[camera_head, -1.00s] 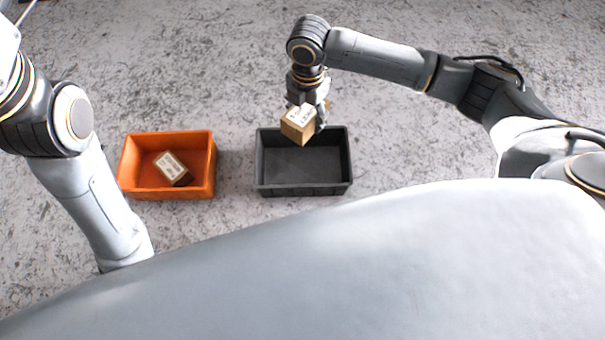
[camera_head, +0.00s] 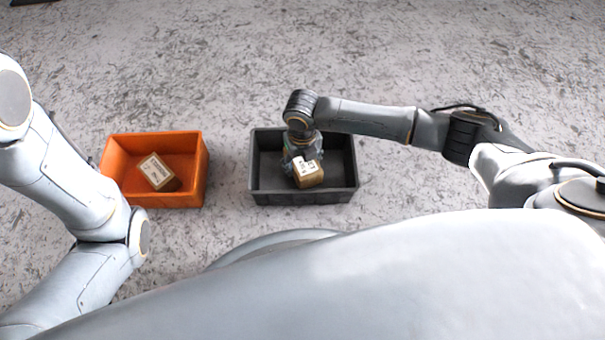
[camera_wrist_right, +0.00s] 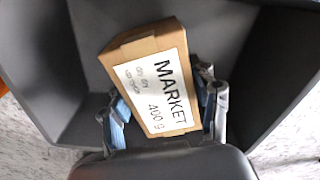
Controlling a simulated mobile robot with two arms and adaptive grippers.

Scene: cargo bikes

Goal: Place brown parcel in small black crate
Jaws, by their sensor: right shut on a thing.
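A brown parcel (camera_head: 309,174) with a white label is inside the small black crate (camera_head: 262,197) in the head view. In the right wrist view the parcel (camera_wrist_right: 118,50) shows its label reading "MARKET 400 g", with the dark crate walls (camera_wrist_right: 235,50) around it. My right gripper (camera_head: 302,164) is shut on the parcel, down within the crate; its fingers (camera_wrist_right: 165,105) press on two opposite sides. Whether the parcel touches the crate floor I cannot tell. My left gripper is out of view; only my left arm shows.
An orange crate (camera_head: 203,170) stands left of the black crate, with another brown parcel (camera_head: 157,173) in it. A strip of bare floor separates the two crates. The speckled floor beyond them is clear.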

